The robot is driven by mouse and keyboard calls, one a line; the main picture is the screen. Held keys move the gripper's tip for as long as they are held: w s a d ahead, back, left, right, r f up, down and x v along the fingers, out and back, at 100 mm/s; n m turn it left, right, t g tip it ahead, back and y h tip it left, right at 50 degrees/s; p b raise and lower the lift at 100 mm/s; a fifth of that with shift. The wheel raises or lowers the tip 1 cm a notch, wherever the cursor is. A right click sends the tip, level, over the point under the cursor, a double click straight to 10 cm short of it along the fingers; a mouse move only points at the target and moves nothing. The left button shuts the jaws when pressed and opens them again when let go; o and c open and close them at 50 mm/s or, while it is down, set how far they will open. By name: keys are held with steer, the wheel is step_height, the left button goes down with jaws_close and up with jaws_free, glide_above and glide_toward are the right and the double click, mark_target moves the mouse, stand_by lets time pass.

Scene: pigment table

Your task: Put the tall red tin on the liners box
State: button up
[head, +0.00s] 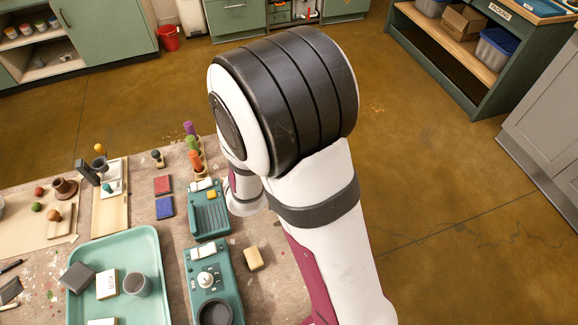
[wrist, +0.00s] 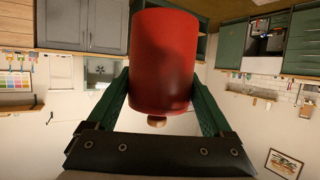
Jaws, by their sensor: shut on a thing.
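My gripper (wrist: 160,88) is shut on the tall red tin (wrist: 162,55) in the wrist view, with one green finger along each side of it. A small tan knob (wrist: 156,121) shows at the end of the tin toward the gripper's base. In the head view my own arm hides the gripper and the tin. I cannot pick out the liners box for sure; no such label is readable in either view.
A teal tray (head: 156,245) at the table's front holds a grey block (head: 77,278), a pale box (head: 107,284) and a grey cup (head: 137,284). Teal devices (head: 209,212) and a yellow block (head: 253,259) stand right of it. Coloured bottles (head: 190,143) stand at the table's back edge.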

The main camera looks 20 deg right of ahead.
steer(key=w+a+f, duration=0.1)
steer(key=a, duration=0.1)
steer(key=w+a+f, duration=0.3)
steer(key=a+f, duration=0.1)
steer(key=shift+w, duration=0.35)
steer(key=shift+a+f, duration=0.1)
steer(key=shift+f, duration=1.8)
